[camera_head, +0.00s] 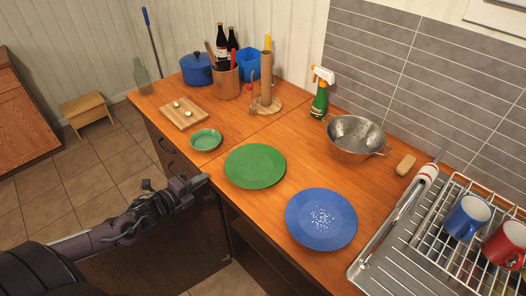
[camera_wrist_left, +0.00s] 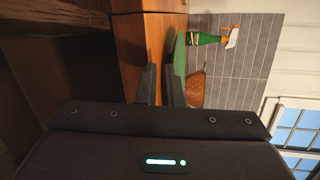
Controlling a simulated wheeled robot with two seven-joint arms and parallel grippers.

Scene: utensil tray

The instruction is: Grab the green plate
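The green plate (camera_head: 255,166) lies flat on the wooden counter near its front edge, left of the blue plate (camera_head: 321,218). In the left wrist view the green plate (camera_wrist_left: 180,54) is a narrow green shape beyond the fingertips. My left gripper (camera_head: 203,180) is at the counter's front edge, just left of the green plate and apart from it. In the left wrist view its two dark fingers (camera_wrist_left: 160,80) are parted, with nothing held between them. My right gripper is in neither view.
A small green dish (camera_head: 206,139) and a cutting board (camera_head: 183,113) stand left of the plate. A spray bottle (camera_head: 320,100), which also shows in the left wrist view (camera_wrist_left: 207,39), and a colander (camera_head: 352,138) stand behind. A dish rack (camera_head: 452,262) is at right.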

